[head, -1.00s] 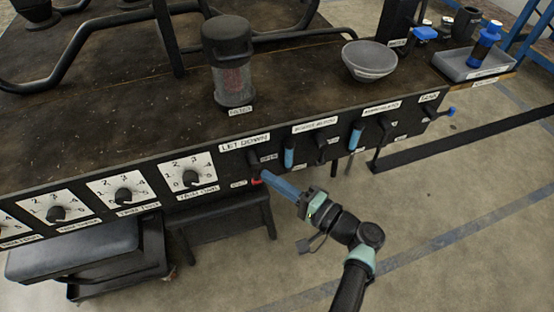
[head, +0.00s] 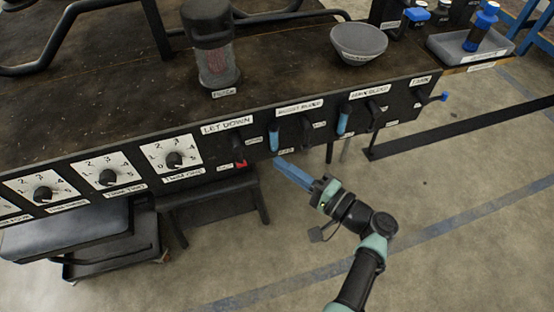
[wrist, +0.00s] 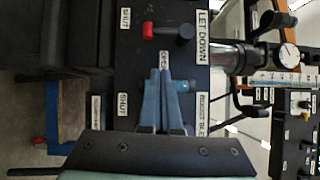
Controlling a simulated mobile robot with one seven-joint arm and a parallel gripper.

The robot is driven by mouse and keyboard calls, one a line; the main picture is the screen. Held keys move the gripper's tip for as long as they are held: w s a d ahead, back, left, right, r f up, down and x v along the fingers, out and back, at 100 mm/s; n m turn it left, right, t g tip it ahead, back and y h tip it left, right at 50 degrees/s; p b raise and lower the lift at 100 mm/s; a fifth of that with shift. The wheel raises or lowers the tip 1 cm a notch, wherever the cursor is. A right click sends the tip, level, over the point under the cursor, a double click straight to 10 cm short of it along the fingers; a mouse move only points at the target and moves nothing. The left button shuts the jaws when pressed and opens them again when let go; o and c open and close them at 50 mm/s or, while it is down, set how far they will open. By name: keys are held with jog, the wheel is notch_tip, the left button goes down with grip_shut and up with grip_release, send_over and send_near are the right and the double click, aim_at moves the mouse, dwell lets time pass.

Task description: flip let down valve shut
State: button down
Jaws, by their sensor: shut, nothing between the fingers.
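The let down valve (head: 240,150) is on the black front panel under the LET DOWN label (head: 227,125). Its lever hangs down, and its red tip (head: 241,163) is beside the SHUT label (head: 224,168). In the wrist view the red tip (wrist: 148,31) points left, toward a SHUT label (wrist: 125,18), away from the LET DOWN label. My gripper (head: 279,162) is shut and empty, its blue fingers together. It is right of the lever and apart from it. In the wrist view the fingertips (wrist: 165,72) lie between this valve and a blue-handled valve (wrist: 185,86).
Blue valve handles (head: 274,138) and (head: 343,124) are farther right on the panel. Numbered dials (head: 174,160) are to its left. A jar (head: 213,60) and a grey bowl (head: 358,43) stand on the bench. A dark stool (head: 210,200) is below.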

jog(key=v, duration=0.7)
jog(key=shift+s+r+p, duration=0.15)
jog(key=shift+s+p, duration=0.2)
jog(key=shift+p, duration=0.1)
